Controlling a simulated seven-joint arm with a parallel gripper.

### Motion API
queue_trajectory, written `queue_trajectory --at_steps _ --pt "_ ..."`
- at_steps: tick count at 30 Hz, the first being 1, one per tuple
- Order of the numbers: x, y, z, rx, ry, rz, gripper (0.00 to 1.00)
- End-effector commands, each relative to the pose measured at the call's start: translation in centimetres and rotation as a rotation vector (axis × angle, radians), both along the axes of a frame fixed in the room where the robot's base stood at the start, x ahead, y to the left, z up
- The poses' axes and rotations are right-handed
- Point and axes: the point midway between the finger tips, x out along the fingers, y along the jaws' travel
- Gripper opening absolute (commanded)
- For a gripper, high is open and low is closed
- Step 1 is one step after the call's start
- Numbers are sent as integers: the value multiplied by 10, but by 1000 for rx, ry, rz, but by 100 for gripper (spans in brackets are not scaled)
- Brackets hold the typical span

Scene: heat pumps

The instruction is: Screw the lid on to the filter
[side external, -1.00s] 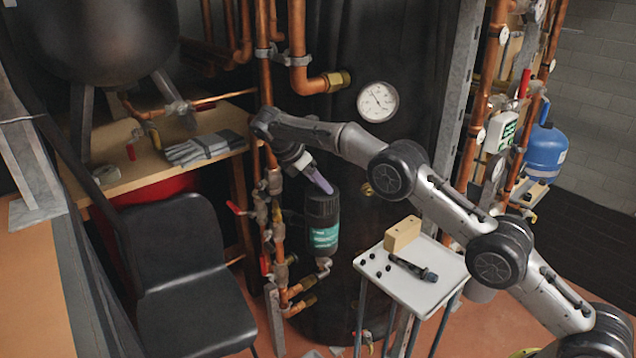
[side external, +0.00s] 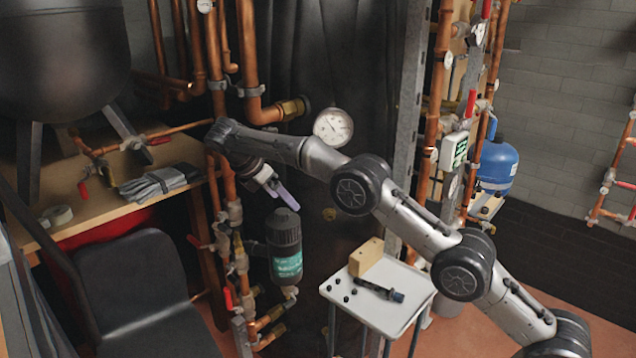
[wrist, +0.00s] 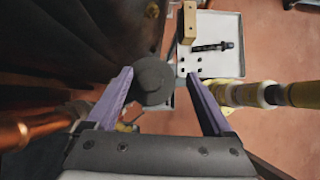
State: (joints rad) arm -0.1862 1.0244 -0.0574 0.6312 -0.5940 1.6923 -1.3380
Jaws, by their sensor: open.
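The filter (side external: 287,262) is a dark upright canister with a teal label, mounted on the copper pipework in the side view. Its black ribbed lid (side external: 283,222) sits on top; whether it is tight cannot be told. In the wrist view the round top of the lid (wrist: 154,76) shows from above, nearer the left finger. My gripper (side external: 279,196) has purple fingers and is just above the lid in the side view. In the wrist view my gripper (wrist: 158,85) is open, its fingers spread wide, with nothing held between them.
A small white table (side external: 395,320) right of the filter holds a wooden block (side external: 366,256), a dark tool (side external: 380,290) and several small black pieces. A black chair (side external: 150,290) stands at left.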

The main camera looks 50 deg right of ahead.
Motion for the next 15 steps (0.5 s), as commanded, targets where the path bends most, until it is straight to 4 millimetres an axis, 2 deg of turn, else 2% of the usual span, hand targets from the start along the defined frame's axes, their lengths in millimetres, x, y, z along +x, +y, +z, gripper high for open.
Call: queue_trajectory --at_steps 11,15 --pt "-40 1 48 1 -2 1 86" --pt "-58 2 54 1 0 1 86"
